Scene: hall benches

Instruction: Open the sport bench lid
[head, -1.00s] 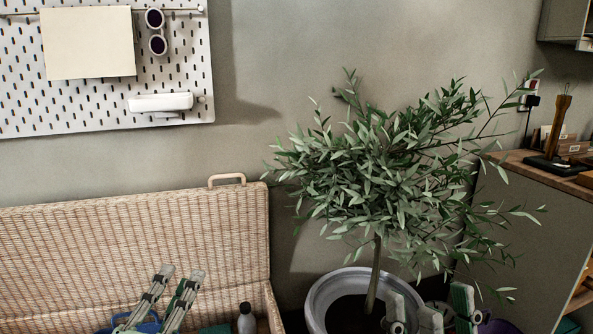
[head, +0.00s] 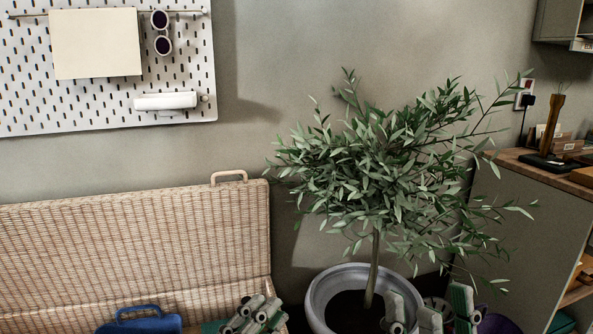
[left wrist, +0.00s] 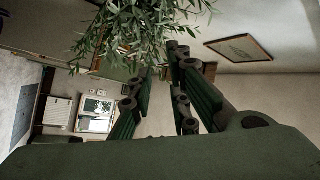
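The wicker sport bench stands at the lower left of the head view. Its lid (head: 130,240) is upright against the wall, with a light handle (head: 229,176) on its top edge. The bench's open inside shows below, with a blue item (head: 142,323) in it. My left gripper (head: 256,315) is in front of the bench's right end, apart from the lid. In the left wrist view its fingers (left wrist: 158,95) are spread with nothing between them. My right gripper (head: 440,312) is at the bottom edge, in front of the plant pot, fingers apart and partly cut off.
A potted tree (head: 372,190) in a grey pot (head: 322,296) stands right of the bench. A wooden-topped cabinet (head: 530,225) is at the far right. A white pegboard (head: 105,105) hangs above the lid.

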